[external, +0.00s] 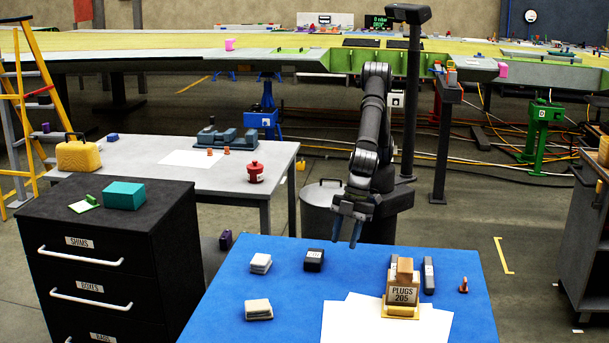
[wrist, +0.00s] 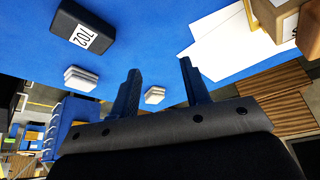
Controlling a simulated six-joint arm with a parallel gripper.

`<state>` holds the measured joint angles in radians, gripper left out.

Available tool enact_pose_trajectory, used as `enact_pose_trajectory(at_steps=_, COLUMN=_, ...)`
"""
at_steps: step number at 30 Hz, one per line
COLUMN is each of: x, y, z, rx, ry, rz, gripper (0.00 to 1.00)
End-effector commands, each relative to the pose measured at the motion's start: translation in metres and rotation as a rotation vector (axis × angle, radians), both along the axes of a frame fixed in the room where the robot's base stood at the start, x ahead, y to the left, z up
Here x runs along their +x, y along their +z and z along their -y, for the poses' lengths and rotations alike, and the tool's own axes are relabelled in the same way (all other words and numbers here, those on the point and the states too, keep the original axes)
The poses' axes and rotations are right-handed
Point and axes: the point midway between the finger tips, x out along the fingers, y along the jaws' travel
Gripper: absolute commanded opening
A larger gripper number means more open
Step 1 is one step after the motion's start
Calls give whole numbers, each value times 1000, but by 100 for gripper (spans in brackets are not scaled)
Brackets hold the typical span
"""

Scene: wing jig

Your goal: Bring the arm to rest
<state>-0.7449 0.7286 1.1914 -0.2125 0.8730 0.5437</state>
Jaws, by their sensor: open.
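My gripper (external: 350,225) hangs fingers-down above the far edge of the blue table (external: 225,310) in the external view. Its two fingers are apart with nothing between them. In the wrist view my gripper (wrist: 158,85) is open, with the blue table top beyond it. My arm is bent and comes down from above.
The table holds a black block (external: 314,260), two pale stacks (external: 260,263) (external: 258,310), white sheets (external: 360,322), a "PLUGS 205" box (external: 402,290), grey bars (external: 428,275) and an orange peg (external: 463,285). A black drawer cabinet (external: 110,250) stands at left.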

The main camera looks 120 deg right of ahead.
Motion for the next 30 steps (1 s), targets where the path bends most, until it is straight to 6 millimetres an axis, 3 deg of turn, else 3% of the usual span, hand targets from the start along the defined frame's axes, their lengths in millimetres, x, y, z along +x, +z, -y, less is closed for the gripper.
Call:
enact_pose_trajectory(at_steps=15, x=53, y=-5, z=91, rx=-1, ry=-218, rz=0, gripper=43)
enact_pose_trajectory(at_steps=30, x=91, y=-10, z=184, rx=0, ry=-430, rz=0, gripper=43)
